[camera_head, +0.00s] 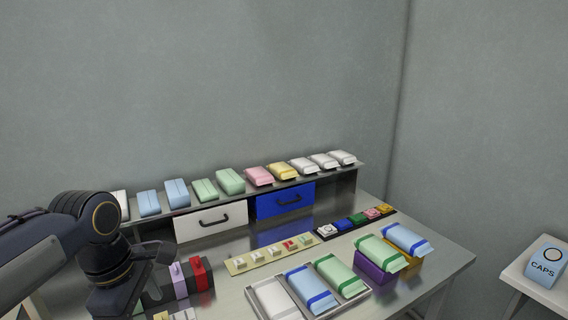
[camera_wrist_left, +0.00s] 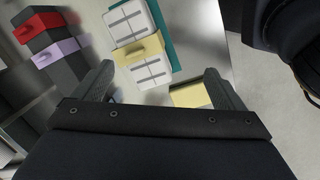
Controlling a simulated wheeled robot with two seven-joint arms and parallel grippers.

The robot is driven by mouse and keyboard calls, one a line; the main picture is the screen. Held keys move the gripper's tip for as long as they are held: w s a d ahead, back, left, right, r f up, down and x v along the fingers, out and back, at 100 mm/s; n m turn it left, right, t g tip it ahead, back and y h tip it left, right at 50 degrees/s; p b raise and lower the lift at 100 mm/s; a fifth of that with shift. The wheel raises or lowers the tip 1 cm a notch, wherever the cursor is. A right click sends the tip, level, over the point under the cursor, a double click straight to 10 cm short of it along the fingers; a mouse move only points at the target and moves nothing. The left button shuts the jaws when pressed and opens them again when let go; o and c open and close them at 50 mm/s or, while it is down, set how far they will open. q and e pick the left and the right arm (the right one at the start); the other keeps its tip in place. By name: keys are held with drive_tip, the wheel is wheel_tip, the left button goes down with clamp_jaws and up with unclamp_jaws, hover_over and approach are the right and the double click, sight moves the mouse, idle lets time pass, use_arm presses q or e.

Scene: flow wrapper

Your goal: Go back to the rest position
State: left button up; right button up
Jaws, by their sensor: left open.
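My left arm comes in at the left in the head view. Its wrist bends down over the table's left end, and its gripper is partly cut off by the lower edge. In the left wrist view my left gripper (camera_wrist_left: 160,88) is open, with its two fingers wide apart. I see nothing held between them. A white block with a yellow band (camera_wrist_left: 140,48) lies on a teal piece beyond the fingers. A yellow patch (camera_wrist_left: 190,95) shows near the right finger. My right gripper is in neither view.
Red (camera_head: 198,272) and lilac (camera_head: 178,281) handled pieces stand close right of my left gripper. A shelf carries several coloured packs above a white drawer (camera_head: 211,221) and a blue drawer (camera_head: 286,200). A tray (camera_head: 257,309) of packs stands in front. A CAPS box (camera_head: 546,262) sits far right.

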use_arm(q)
drive_tip(key=s+d+m+t+h+p, duration=0.2)
drive_tip(key=s+d+m+t+p, duration=0.2)
drive_tip(key=s+m+p, duration=0.3)
drive_tip(key=s+m, duration=0.5)
drive_tip(key=m, duration=0.5)
drive_tip(key=shift+s+d+f+t+h+p, duration=0.2)
drive_tip(key=shift+s+t+h+p, duration=0.1)
drive_tip(key=shift+s+p, duration=0.1)
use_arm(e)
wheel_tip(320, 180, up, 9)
use_arm(q)
drive_tip(key=shift+c, duration=0.4)
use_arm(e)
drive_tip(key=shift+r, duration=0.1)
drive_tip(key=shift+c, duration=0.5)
